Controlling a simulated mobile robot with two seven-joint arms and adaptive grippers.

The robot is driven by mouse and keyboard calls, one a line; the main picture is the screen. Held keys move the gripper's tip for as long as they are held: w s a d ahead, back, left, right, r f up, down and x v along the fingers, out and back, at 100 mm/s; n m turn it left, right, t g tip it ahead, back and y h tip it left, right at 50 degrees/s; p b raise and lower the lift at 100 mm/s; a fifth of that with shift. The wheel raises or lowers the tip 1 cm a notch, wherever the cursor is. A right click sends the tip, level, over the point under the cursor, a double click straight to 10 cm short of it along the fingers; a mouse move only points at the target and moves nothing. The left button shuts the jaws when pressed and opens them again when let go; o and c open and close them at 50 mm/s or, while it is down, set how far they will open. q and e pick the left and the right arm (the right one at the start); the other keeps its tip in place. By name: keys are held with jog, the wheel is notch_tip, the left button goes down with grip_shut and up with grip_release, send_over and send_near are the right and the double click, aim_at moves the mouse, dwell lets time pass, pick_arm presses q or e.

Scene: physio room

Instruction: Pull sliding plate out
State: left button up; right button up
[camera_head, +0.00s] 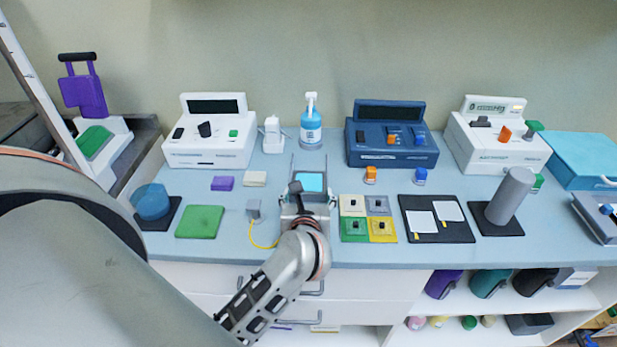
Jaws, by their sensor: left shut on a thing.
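The sliding plate (312,182) shows as a light-blue panel in a small grey frame at the middle of the counter. Two thin upright rails rise at the back of the frame. My left arm reaches in from the lower left, and my left gripper (296,190) is at the plate's near left side. The gripper is shut on the sliding plate's near part. My wrist hides the front of the frame and the exact contact. My right gripper is not in view.
A white device (210,150) and a blue device (390,150) stand behind. A blue pump bottle (311,130) stands behind.

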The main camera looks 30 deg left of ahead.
pick_arm(q)
jog(key=s+d, duration=0.1)
jog(key=s, duration=0.1)
jog(key=s+d, duration=0.1)
jog(key=s, duration=0.1)
jog(key=shift+d, duration=0.2)
jog(key=shift+w, duration=0.1)
jog(key=o, duration=1.6)
notch_tip(320, 180, up, 10)
